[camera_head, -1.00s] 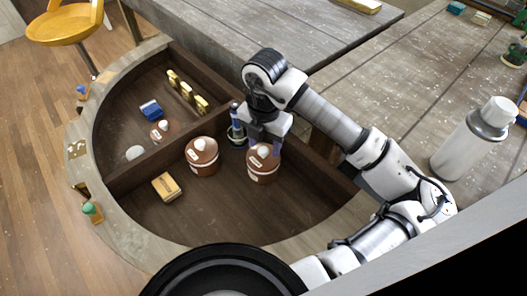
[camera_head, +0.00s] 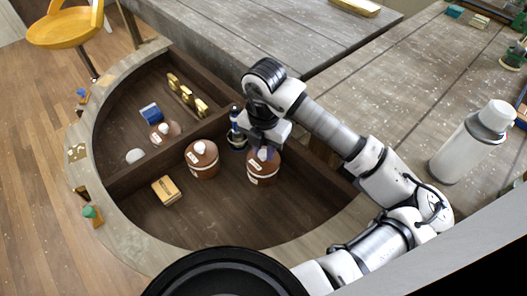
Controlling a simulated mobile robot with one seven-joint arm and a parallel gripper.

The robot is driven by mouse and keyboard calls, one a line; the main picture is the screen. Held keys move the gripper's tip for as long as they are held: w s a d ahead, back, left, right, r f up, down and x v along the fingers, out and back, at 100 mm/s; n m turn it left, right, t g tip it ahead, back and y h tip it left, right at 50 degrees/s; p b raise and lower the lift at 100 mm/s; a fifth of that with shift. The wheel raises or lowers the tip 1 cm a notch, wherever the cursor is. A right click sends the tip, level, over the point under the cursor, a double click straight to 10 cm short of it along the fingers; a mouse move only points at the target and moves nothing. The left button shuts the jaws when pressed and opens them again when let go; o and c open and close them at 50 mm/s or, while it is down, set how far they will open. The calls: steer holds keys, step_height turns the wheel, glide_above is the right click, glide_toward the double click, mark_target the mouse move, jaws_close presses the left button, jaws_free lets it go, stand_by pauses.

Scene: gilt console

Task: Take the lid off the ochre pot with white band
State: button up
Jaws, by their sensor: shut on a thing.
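A brown pot with a pale band (camera_head: 263,172) stands upright in the near compartment of the curved console, under my gripper. A similar brown pot (camera_head: 202,161) with a white knob stands to its left. My gripper (camera_head: 264,152) points down at the top of the right pot and is shut on its white lid knob. The lid appears seated on the pot; I cannot see any gap. The far side of this pot is partly hidden by my gripper.
A dark blue bottle (camera_head: 237,130) stands close behind my gripper. A wooden block (camera_head: 167,190) lies left of the pots. A divider (camera_head: 150,167) separates the far compartment, with a blue block (camera_head: 151,112) and gold pieces (camera_head: 187,93). The compartment floor in front is clear.

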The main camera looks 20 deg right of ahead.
mark_target(264, 152)
step_height(264, 152, up, 20)
steer(key=b, duration=0.2)
